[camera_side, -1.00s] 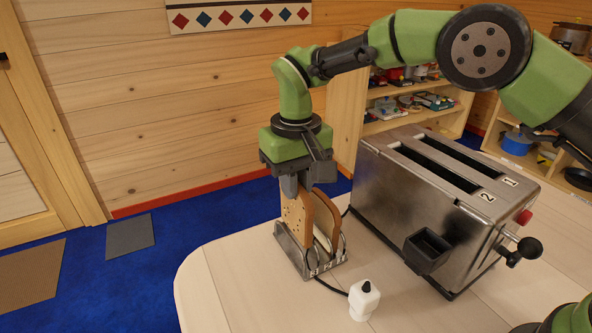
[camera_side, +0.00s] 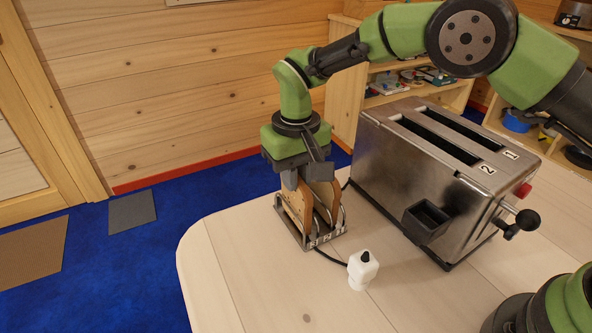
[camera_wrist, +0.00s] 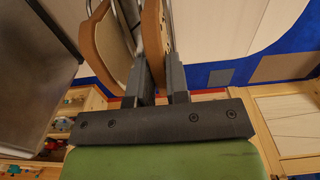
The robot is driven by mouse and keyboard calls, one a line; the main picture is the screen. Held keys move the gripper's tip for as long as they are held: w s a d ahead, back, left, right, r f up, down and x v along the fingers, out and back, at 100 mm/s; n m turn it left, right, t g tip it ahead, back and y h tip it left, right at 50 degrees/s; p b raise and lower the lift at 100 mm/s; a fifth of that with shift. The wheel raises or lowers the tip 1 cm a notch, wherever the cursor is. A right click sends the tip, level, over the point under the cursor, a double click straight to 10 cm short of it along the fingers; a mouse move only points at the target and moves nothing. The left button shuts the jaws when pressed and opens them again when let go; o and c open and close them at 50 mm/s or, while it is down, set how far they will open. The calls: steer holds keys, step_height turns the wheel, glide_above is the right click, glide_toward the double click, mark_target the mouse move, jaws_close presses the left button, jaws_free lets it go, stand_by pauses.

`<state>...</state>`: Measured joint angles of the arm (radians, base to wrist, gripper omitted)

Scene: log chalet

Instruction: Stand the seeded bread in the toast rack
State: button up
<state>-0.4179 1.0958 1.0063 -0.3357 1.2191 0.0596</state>
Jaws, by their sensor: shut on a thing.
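The toast rack (camera_side: 326,240) is a metal wire rack on the table, left of the toaster. The seeded bread (camera_side: 293,205) stands upright in the rack's left part, its speckled face toward the left. My gripper (camera_side: 303,183) is shut on its top edge from above. In the wrist view the fingers (camera_wrist: 160,85) hold the seeded slice (camera_wrist: 155,40) between them. Another bread slice (camera_side: 325,197) stands in the rack to the right, and it also shows in the wrist view (camera_wrist: 108,45). The slices' lower edges are partly hidden by the rack wires.
A large steel toaster (camera_side: 400,190) with two slots stands close to the right of the rack. A white bottle with a dark cap (camera_side: 362,270) stands in front. A dark cord runs between rack and bottle. The table (camera_side: 250,290) is clear at the front left.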

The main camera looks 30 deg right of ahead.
steer(key=o, duration=0.7)
step_height(320, 180, up, 10)
steer(key=shift+f, duration=0.1)
stand_by(0.6)
